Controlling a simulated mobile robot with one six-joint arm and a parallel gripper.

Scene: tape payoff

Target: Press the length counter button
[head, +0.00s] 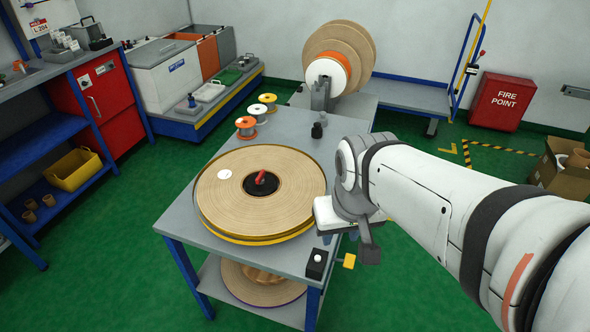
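A small black box with a white round button on top (317,259) sits at the front right corner of the grey table (232,253); it looks like the length counter.
A large flat tape reel (215,190) with a red-handled black hub (261,181) fills the table. A lower shelf holds another reel (262,285). Green floor is open at left.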

